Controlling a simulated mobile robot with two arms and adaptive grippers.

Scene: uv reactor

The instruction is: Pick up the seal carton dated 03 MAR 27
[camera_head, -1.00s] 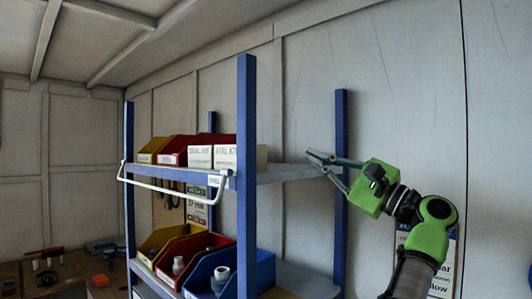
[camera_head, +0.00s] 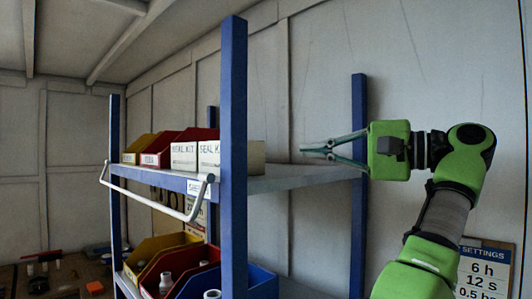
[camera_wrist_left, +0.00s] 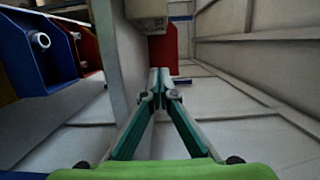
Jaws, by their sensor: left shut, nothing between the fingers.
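Two white cartons marked SEAL KIT stand side by side on the upper shelf in the head view: a left one (camera_head: 183,156) and a right one (camera_head: 208,154), partly behind the blue front post. A plain pale box face (camera_head: 252,157) shows just right of the post. I cannot read any date on them. My left gripper (camera_head: 303,150) is shut and empty, level, pointing left over the shelf's right end, with a gap to the pale face. Its closed fingertips (camera_wrist_left: 160,74) also show in the left wrist view. My right gripper is not in view.
The shelf rack has blue posts (camera_head: 233,150) and a white front rail (camera_head: 150,203). Yellow and red bins (camera_head: 160,150) stand left of the cartons; several bins with parts (camera_head: 166,270) fill the lower shelf. The upper shelf's right part (camera_head: 295,177) is clear. A settings sign (camera_head: 487,270) hangs right.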

